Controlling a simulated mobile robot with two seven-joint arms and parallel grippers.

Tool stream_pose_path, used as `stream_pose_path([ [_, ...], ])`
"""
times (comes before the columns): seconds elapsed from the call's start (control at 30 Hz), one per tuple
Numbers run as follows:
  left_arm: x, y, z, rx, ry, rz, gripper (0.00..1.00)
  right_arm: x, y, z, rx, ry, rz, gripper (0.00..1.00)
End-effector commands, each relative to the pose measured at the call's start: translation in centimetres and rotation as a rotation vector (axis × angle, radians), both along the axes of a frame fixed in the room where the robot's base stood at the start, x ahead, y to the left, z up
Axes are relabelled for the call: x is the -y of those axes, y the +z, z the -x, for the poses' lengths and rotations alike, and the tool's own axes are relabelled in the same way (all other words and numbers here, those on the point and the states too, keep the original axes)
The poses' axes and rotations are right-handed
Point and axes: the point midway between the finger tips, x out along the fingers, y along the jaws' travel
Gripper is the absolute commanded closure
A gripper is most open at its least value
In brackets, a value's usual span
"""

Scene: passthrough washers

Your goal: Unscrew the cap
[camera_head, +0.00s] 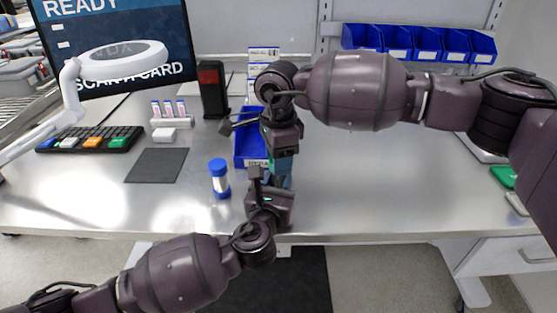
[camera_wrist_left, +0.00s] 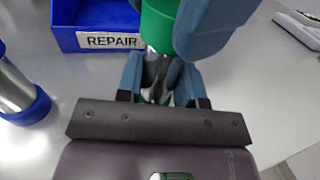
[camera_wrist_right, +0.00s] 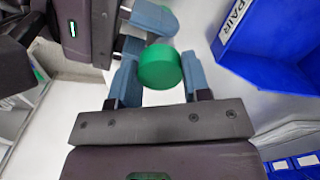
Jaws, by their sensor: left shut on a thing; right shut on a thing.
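A metal washer body (camera_wrist_left: 154,66) with a green cap (camera_wrist_left: 158,28) shows in the left wrist view, between the blue fingers of my left gripper (camera_wrist_left: 157,85). The green cap also shows in the right wrist view (camera_wrist_right: 160,67), between the fingers of my right gripper (camera_wrist_right: 158,80). In the head view my right gripper (camera_head: 284,160) is above my left gripper (camera_head: 268,183), close together over the table's front part; they hide the part there. Both grippers are shut, the left on the metal body, the right on the green cap. The cap's seam is not clear.
A blue bin labelled REPAIR (camera_wrist_left: 95,22) stands just behind the grippers. A cylinder with blue ends (camera_head: 219,178) stands upright to their left. A dark mat (camera_head: 156,165) and a black scanner box (camera_head: 213,90) are farther left. The table's right side is largely clear.

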Motion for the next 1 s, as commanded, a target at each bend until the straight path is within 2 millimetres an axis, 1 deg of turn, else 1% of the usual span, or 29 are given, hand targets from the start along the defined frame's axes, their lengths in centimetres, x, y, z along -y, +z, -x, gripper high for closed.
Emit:
stream_pose_path([
  [0.17,0.0,0.0,0.0,0.000,0.000,0.000,1.00,0.0,0.5,0.0,0.000,0.000,0.000,0.85],
  [0.57,0.0,0.0,0.0,0.000,0.000,0.000,1.00,0.0,0.7,0.0,0.000,0.000,0.001,0.85],
  [0.67,0.0,0.0,0.0,-0.001,0.000,0.000,1.00,0.0,1.3,0.0,0.001,0.000,0.001,0.85],
  [0.9,0.0,0.0,0.0,0.000,0.000,0.000,1.00,0.0,4.0,0.0,0.001,0.000,0.001,0.85],
  [1.0,0.0,0.0,0.0,0.000,0.000,0.000,1.00,0.0,4.5,0.0,0.000,0.000,0.001,0.85],
])
